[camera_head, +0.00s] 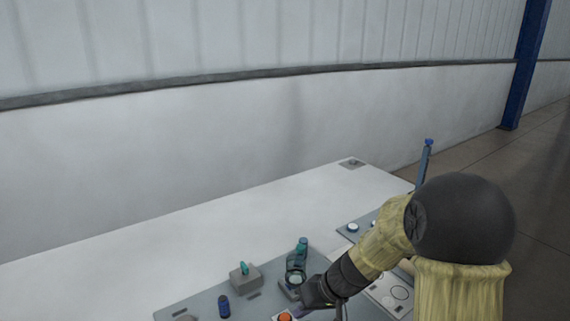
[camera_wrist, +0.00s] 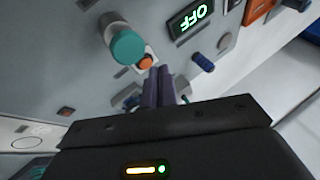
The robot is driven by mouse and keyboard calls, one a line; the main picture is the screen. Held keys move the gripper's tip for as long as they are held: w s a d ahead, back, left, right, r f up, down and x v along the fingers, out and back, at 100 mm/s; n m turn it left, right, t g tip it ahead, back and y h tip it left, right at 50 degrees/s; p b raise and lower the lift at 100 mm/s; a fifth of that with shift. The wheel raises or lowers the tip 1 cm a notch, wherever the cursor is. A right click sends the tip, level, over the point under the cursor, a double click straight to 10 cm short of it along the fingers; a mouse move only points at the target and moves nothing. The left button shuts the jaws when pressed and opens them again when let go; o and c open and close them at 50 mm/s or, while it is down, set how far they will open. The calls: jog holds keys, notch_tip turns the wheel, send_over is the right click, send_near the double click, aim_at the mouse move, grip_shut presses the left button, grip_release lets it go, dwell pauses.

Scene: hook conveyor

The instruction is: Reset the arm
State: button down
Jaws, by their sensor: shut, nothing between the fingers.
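My arm reaches in from the lower right of the head view, bent over a grey control panel (camera_head: 200,308). My gripper (camera_wrist: 158,76) is shut, its two purple-grey fingers together and empty. In the wrist view the fingertips lie close to a small orange button (camera_wrist: 146,62) on the panel. I cannot tell whether they touch it. In the head view the dark wrist (camera_head: 325,290) is low over the panel, beside an orange button (camera_head: 285,317), and the fingertips are not clear there.
A teal-capped cylinder (camera_wrist: 127,47) stands near the fingers. A display reading OFF (camera_wrist: 195,15) and a blue knob (camera_wrist: 203,62) are close by. A teal switch (camera_head: 244,268) and a blue post (camera_head: 424,160) rise from the work surface. The white table (camera_head: 200,235) behind is clear.

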jog(key=s+d+r+m+h+p, duration=0.3)
jog(key=s+d+r+h+p, duration=0.3)
jog(key=s+d+r, duration=0.4)
jog(key=shift+s+d+m+t, duration=0.4)
jog(key=shift+s+d, duration=0.1)
jog(key=shift+s, duration=0.65)
